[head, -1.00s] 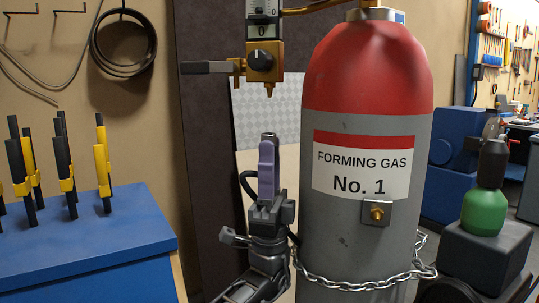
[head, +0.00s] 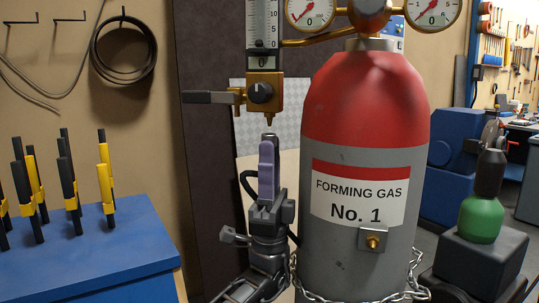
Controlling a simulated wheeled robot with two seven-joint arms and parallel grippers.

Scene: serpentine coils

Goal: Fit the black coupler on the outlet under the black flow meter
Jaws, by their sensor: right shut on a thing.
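The flow meter (head: 263,60) has a clear scaled tube over a brass body with a black knob. Its brass outlet (head: 269,119) points straight down from the body. My right gripper (head: 268,168) is upright below it, its purple fingers shut on the black coupler (head: 269,137). Only the coupler's dark top shows above the fingers; the rest is hidden between them. The coupler appears upright, almost in line under the outlet, with a small gap between them in the picture. A black hose (head: 246,184) loops out left of the gripper. My left gripper is not in view.
A grey and red gas cylinder (head: 365,130) with a chain and two gauges stands close right of the gripper. A black-handled valve lever (head: 211,97) sticks out left of the meter body. A blue bench (head: 90,245) with black and yellow tools is at left.

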